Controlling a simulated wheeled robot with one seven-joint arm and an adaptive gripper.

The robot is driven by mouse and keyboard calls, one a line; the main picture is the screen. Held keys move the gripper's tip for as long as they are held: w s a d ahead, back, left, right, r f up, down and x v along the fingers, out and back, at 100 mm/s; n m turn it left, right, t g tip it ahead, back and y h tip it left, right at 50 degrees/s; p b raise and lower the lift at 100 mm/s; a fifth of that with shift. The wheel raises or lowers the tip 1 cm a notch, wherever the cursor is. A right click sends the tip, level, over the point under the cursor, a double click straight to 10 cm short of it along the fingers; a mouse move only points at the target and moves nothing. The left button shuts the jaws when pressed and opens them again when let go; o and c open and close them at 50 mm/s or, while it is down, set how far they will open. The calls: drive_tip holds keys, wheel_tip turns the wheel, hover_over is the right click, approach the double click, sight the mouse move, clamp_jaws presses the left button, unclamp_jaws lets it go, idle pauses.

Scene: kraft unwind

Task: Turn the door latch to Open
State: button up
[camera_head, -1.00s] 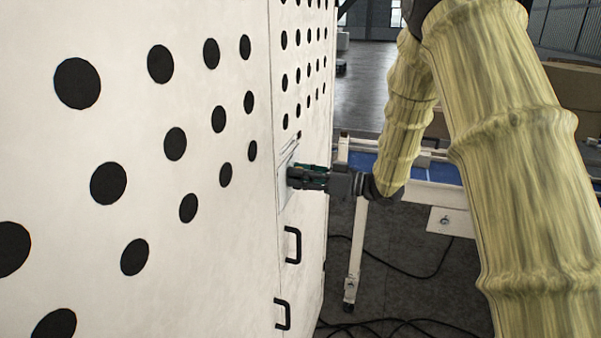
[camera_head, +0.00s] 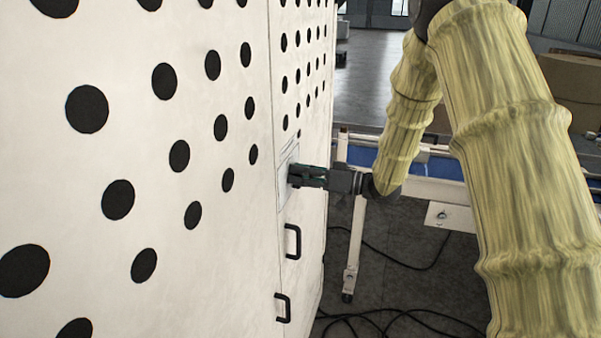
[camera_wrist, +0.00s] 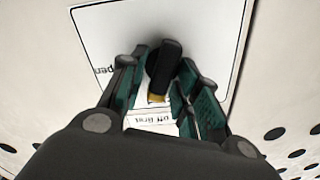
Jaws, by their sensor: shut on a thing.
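The door latch (camera_wrist: 166,62) is a dark knob or lever on a white label plate (camera_wrist: 215,35), with a small yellow patch at its lower end. My gripper (camera_wrist: 160,78) has its green-padded fingers on either side of the latch and is shut on it. Part of a word that looks like "Open" shows at the plate's left, and other printing, partly hidden, shows below the latch. In the head view my gripper (camera_head: 294,176) reaches the door plate from the right and hides the latch.
The white cabinet (camera_head: 225,270) with black round holes fills the left. Two black handles, an upper one (camera_head: 298,241) and a lower one (camera_head: 287,308), sit below the gripper. A blue-topped conveyor or table (camera_head: 360,157) stands behind my arm. Black cables (camera_head: 400,320) lie on the floor.

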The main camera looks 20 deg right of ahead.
drive_tip(key=shift+r, duration=0.1)
idle(0.3)
drive_tip(key=shift+w+m, duration=0.1)
drive_tip(key=shift+m, duration=0.2)
drive_tip(key=shift+w+d+m, duration=0.1)
drive_tip(key=shift+d+m, duration=0.05)
drive_tip(key=shift+m, duration=1.85)
drive_tip(key=m, duration=0.2)
drive_tip(key=shift+f+m, duration=0.2)
drive_tip(key=shift+m, duration=0.1)
drive_tip(key=shift+w+f+m, duration=0.1)
drive_tip(key=shift+m, duration=0.9)
drive_tip(key=m, duration=0.4)
drive_tip(key=shift+f+m, duration=0.2)
drive_tip(key=shift+m, duration=0.1)
